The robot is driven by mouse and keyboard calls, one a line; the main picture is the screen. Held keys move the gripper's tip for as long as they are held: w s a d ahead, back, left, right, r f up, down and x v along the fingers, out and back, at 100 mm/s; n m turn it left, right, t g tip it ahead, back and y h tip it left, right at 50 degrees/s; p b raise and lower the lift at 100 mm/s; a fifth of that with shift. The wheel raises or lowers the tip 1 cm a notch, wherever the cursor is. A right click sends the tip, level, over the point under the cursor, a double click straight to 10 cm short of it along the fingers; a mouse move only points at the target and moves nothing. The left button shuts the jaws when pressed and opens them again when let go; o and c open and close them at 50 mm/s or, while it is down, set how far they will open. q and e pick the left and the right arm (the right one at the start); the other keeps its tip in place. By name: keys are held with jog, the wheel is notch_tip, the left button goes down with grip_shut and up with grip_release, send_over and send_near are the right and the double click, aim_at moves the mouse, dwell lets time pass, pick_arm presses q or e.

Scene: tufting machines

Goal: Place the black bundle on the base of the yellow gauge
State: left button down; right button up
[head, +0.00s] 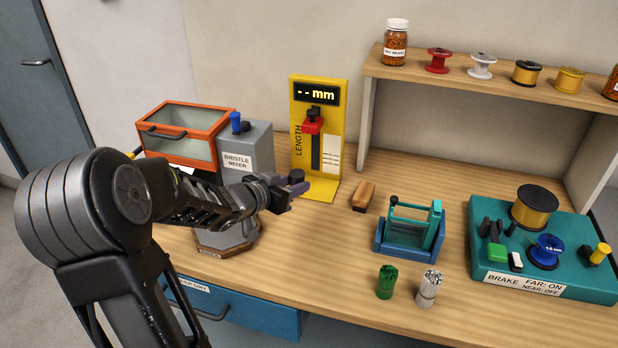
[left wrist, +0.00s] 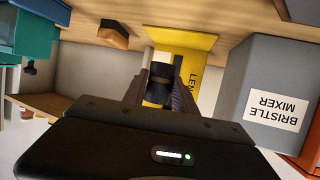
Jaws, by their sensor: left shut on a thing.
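The black bundle (head: 296,176) is held upright in my left gripper (head: 291,189), whose jaws are shut on it. The left wrist view shows the bundle (left wrist: 160,86) between the two fingers of the gripper (left wrist: 161,92). The yellow gauge (head: 338,125) stands at the back of the table, with a red slider and a display reading "-- mm". Its flat yellow base (head: 325,189) reaches forward, just right of the gripper in the head view. Whether the bundle is over or touching the base I cannot tell. My right gripper is not in view.
The grey bristle mixer (head: 250,143) and an orange-framed box (head: 182,131) stand left of the gauge. A wooden-handled brush (head: 363,196), a blue-green fixture (head: 409,228), green (head: 386,282) and white (head: 429,287) bundles and a teal brake unit (head: 542,275) are to the right.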

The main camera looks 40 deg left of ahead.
pick_arm(q)
jog(key=p, duration=0.2)
send_over(309, 177)
jog(key=s+d, duration=0.3)
jog(key=s, duration=0.2)
jog(key=shift+w+a+f+b, duration=0.1)
jog(key=shift+w+f+b, duration=0.15)
jog(key=shift+f, duration=0.3)
jog(key=shift+w+a+f+b, duration=0.1)
jog(key=shift+w+f, duration=0.15)
jog(key=shift+f, duration=0.75)
notch_tip(309, 177, down, 4)
jog(key=shift+r, duration=0.25)
jog(key=shift+w+f, duration=0.15)
jog(key=shift+w, duration=0.05)
